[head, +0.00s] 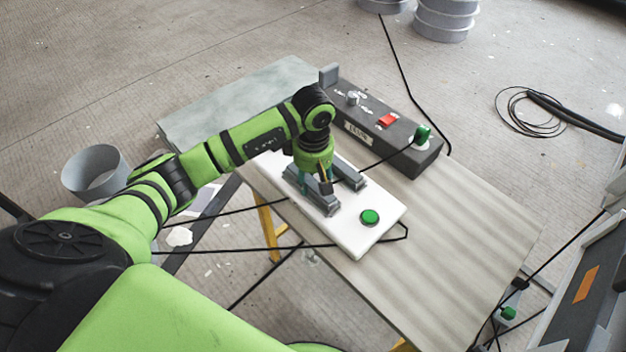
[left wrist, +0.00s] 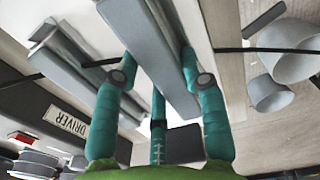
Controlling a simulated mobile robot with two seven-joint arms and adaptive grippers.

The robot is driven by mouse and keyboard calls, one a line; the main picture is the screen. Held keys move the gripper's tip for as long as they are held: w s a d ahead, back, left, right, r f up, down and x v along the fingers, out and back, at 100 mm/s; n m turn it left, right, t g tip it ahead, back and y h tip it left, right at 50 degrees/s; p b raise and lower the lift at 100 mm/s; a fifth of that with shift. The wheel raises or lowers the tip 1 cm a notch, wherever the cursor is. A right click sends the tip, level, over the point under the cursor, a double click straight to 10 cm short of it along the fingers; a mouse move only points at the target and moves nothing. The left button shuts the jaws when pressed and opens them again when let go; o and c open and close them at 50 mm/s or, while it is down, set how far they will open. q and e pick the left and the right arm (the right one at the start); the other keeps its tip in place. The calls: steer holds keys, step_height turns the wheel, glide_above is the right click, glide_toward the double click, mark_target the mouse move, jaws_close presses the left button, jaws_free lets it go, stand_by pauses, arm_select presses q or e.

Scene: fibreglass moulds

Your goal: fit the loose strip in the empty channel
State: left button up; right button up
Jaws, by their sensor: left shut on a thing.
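A white board (head: 358,240) lies on the table and carries two parallel grey bars. My left gripper (head: 314,184) reaches down over the near grey bar (head: 322,207). In the left wrist view its teal fingers (left wrist: 154,78) are shut on this grey bar (left wrist: 152,45), one on each side. I take it for the loose strip, but cannot be sure. The far grey bar (head: 350,176) is partly behind the gripper; it also shows in the left wrist view (left wrist: 72,72). I cannot make out an empty channel or whether the held bar touches the board. My right gripper is not in view.
A black box (head: 385,125) with a red switch (head: 387,120) stands behind the board. A green button (head: 369,217) sits on the board's right end. Thin black cables cross the board and table. The table's right part (head: 455,250) is clear. A grey bucket (head: 95,172) stands at the left.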

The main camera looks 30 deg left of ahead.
mark_target(313, 179)
arm_select(q)
steer(key=shift+s+d+f, duration=0.1)
steer(key=shift+s+f, duration=0.3)
steer(key=shift+f, duration=0.4)
steer(key=o, duration=1)
steer(key=shift+c, duration=0.2)
steer(key=shift+o, duration=1.2)
steer(key=shift+f, duration=0.1)
steer(key=shift+w+f, duration=0.15)
steer(key=shift+w, duration=0.1)
steer(key=shift+s, duration=0.1)
steer(key=shift+r+p, duration=0.3)
steer(key=shift+r, duration=0.25)
step_height(313, 179, up, 13)
steer(key=b, duration=0.1)
steer(key=shift+w, duration=0.25)
